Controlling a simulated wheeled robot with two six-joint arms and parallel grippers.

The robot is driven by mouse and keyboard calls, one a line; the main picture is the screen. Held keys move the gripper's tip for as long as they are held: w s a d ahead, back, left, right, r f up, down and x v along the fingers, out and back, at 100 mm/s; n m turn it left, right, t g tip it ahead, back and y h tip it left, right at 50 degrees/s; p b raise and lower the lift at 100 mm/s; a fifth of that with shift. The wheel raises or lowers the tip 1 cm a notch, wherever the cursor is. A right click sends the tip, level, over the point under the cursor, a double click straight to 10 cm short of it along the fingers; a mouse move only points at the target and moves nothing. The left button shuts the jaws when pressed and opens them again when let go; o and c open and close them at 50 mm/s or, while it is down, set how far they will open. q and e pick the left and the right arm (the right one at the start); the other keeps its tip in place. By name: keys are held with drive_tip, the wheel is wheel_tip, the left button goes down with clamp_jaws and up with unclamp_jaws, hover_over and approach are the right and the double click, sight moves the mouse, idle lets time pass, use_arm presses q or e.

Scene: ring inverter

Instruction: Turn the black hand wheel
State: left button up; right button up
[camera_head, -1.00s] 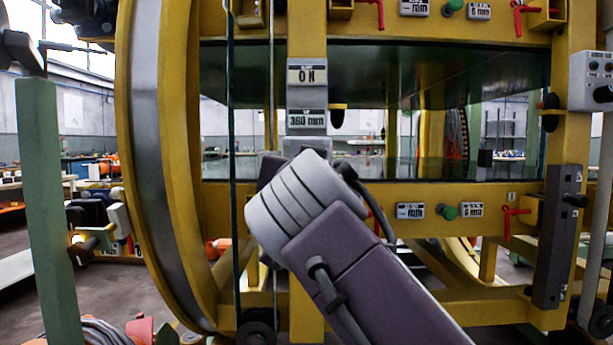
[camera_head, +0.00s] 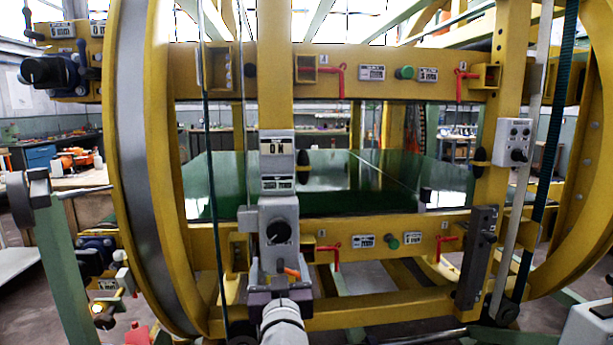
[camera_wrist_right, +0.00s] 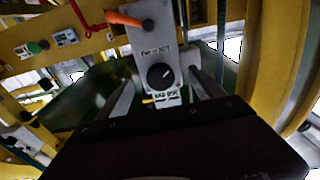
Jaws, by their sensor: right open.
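A round black hand wheel or knob (camera_head: 279,232) sits on a grey control box on the yellow post, low in the middle of the head view. It also shows on the grey plate in the right wrist view (camera_wrist_right: 160,76). My right gripper (camera_head: 280,283) is just below the knob in the head view, in front of the box. In the right wrist view its two grey fingers (camera_wrist_right: 164,88) are apart, with the knob seen between them and nothing held. I cannot tell whether they touch the box. My left gripper is not in view.
An orange lever (camera_head: 291,273) sticks out just below the knob, close to my right gripper. Another black knob (camera_head: 43,71) is at the upper left. Large yellow rings (camera_head: 165,170) and beams frame the machine. A green bed (camera_head: 340,180) lies behind.

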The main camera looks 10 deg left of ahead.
sight(279, 232)
use_arm(q)
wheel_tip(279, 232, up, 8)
drive_tip(key=p, duration=0.4)
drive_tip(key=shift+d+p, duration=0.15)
drive_tip(key=shift+p, duration=0.2)
use_arm(e)
drive_tip(key=r, duration=0.3)
drive_tip(key=shift+d+r+g+h, duration=0.25)
drive_tip(key=shift+r+g+h, duration=0.05)
drive_tip(key=shift+r+g, duration=0.1)
drive_tip(key=x, duration=0.9)
drive_tip(key=shift+a, duration=0.1)
drive_tip(key=c, duration=1.4)
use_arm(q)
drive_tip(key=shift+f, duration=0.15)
